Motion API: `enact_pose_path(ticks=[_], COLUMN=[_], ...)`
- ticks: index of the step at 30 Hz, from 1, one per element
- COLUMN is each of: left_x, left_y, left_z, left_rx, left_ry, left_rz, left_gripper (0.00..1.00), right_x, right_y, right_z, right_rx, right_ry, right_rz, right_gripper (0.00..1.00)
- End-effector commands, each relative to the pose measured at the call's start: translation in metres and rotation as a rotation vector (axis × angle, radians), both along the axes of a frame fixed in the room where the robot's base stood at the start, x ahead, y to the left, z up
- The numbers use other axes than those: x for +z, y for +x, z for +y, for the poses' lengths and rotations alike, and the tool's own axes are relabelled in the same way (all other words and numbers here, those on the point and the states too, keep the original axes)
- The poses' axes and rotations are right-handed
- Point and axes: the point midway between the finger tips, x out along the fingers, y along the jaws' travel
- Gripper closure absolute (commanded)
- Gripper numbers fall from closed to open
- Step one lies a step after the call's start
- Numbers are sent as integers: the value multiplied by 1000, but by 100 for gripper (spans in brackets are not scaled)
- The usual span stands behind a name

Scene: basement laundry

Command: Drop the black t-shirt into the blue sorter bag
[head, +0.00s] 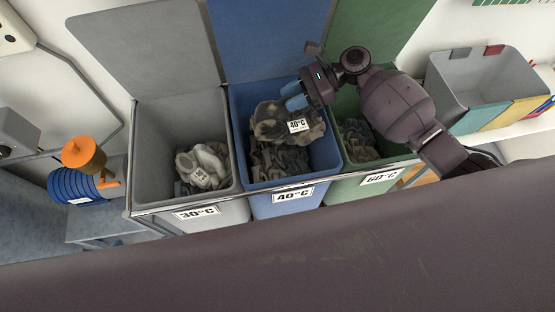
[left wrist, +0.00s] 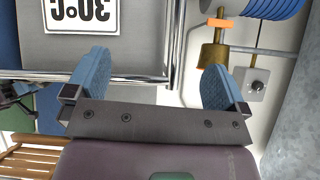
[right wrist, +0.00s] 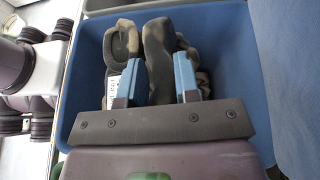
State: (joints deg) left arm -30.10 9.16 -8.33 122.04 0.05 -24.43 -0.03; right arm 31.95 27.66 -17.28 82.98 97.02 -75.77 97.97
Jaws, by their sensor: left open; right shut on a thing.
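The blue sorter bag (head: 318,155) is the middle of three bags and carries a 40°C label. My right gripper (head: 292,96) is above its opening, shut on a dark grey-brown bundled garment with a small 40°C tag, taken as the black t-shirt (head: 271,115). The garment hangs inside the bag's mouth, over other dark clothes; I cannot tell whether it touches them. In the right wrist view the garment (right wrist: 158,45) shows beyond the fingers, within the blue walls (right wrist: 222,30). My left gripper (left wrist: 155,65) is open and empty, near the 30°C bag; the head view does not show its fingers.
The grey 30°C bag (head: 150,150) stands left of the blue one, the green 60°C bag (head: 405,163) right; both hold clothes. Raised lids stand behind. A blue coiled hose (head: 75,187) is at left, a grey bin (head: 480,85) at upper right. A metal rail (left wrist: 178,50) lies near my left gripper.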

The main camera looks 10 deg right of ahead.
Motion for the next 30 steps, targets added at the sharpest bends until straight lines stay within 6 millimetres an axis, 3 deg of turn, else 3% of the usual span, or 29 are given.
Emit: enact_pose_path(ticks=[1,7,19,30], left_x=[0,-3,-6,6], left_y=[-1,-5,-9,-1], left_z=[1,2,0,-2], left_rx=[-1,2,14,13], left_ry=[2,3,-6,-9], left_rz=[1,13,21,-3], left_gripper=[0,0,0,0], right_x=[1,1,4,30], right_y=[0,0,1,7], right_z=[0,0,-9,-67], right_rx=[-1,0,-2,-2], right_ry=[0,0,-2,-2], right_rz=[-1,0,-1,-2], right_gripper=[69,41,41,41])
